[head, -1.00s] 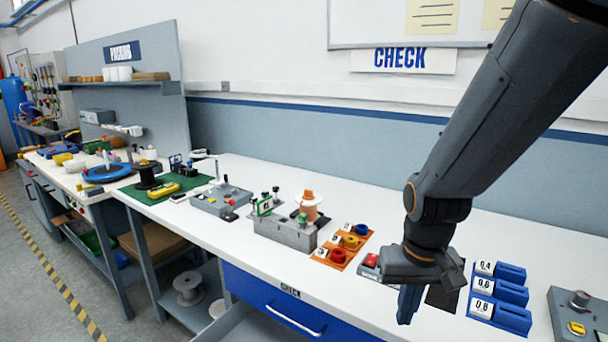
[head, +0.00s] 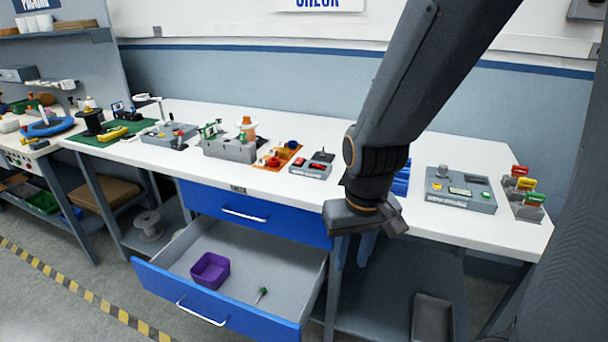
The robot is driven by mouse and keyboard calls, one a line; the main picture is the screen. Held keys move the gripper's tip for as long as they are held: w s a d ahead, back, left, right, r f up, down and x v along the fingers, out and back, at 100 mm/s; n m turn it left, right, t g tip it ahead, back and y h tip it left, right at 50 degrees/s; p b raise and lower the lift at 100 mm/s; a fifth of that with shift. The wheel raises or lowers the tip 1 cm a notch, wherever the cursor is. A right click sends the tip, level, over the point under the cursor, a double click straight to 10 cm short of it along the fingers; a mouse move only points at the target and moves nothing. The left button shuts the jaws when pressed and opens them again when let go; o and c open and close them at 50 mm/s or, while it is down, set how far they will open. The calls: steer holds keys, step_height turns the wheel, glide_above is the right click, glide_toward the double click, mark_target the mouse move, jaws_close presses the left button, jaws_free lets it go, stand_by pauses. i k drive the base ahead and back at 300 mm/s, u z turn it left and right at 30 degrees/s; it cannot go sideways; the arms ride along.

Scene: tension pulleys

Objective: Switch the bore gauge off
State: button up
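The bore gauge (head: 461,190) is a grey box on the right part of the white bench, with a pale label on its front that is hard to read. Its top carries a round knob (head: 443,171), a yellow part (head: 437,187) and a lit green display (head: 460,191). My gripper (head: 366,250) points down in front of the bench edge, left of the bore gauge and well apart from it. Nothing shows in it. The fingers are dark and small, so I cannot tell how far apart they are.
Blue size blocks (head: 402,180) stand partly hidden behind my arm. A rack with coloured tags (head: 523,193) is right of the gauge. An open drawer (head: 215,275) with a purple bin (head: 210,270) juts out at the lower left. A grey device with red parts (head: 311,166) sits left of my arm.

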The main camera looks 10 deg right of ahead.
mark_target(299, 161)
steer(key=k, duration=0.2)
steer(key=u, duration=1.9)
steer(key=i, duration=1.15)
steer(key=z, duration=2.3)
steer(key=i, duration=0.5)
steer(key=u, duration=0.05)
